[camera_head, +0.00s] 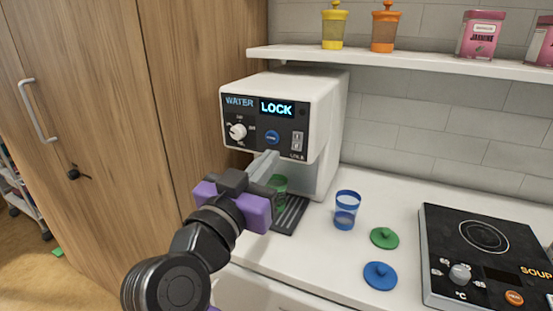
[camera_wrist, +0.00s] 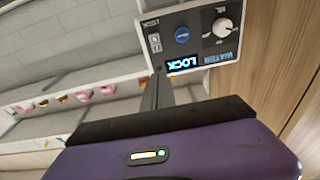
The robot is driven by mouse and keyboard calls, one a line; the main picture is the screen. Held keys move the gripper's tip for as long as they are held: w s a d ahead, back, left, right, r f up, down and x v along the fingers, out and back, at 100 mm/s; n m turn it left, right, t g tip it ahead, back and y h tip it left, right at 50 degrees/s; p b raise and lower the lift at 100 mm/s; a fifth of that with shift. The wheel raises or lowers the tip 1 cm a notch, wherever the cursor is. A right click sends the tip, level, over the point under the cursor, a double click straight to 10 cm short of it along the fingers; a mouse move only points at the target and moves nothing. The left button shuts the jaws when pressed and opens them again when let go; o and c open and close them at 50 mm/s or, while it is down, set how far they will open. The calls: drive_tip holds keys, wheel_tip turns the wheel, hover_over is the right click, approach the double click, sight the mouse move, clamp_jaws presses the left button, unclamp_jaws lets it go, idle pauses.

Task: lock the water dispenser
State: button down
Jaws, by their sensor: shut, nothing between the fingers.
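The white water dispenser (camera_head: 325,110) stands on the counter against the wall. Its dark front panel has a lit screen (camera_head: 276,107) reading LOCK, a white knob (camera_head: 237,131), a blue round button (camera_head: 271,137) and a small two-part switch (camera_head: 297,141) with small lettering below it. The wrist view shows the panel (camera_wrist: 205,45) upside down, with the screen (camera_wrist: 183,64) lit. My gripper (camera_head: 272,157) is shut and empty, its fingertips in front of the panel's lower part, below the blue button. I cannot tell whether they touch it. The fingers also show in the wrist view (camera_wrist: 161,78).
A green cup (camera_head: 279,183), partly hidden by my gripper, stands at the drip tray (camera_head: 290,215). A blue cup (camera_head: 346,210), green lid (camera_head: 384,238), blue lid (camera_head: 380,275) and hot plate (camera_head: 485,255) are to the right. A shelf (camera_head: 400,60) overhangs; a wooden cabinet (camera_head: 100,120) is left.

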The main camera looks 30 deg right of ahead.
drive_tip(key=shift+r+v, duration=0.25)
drive_tip(key=shift+v, duration=0.85)
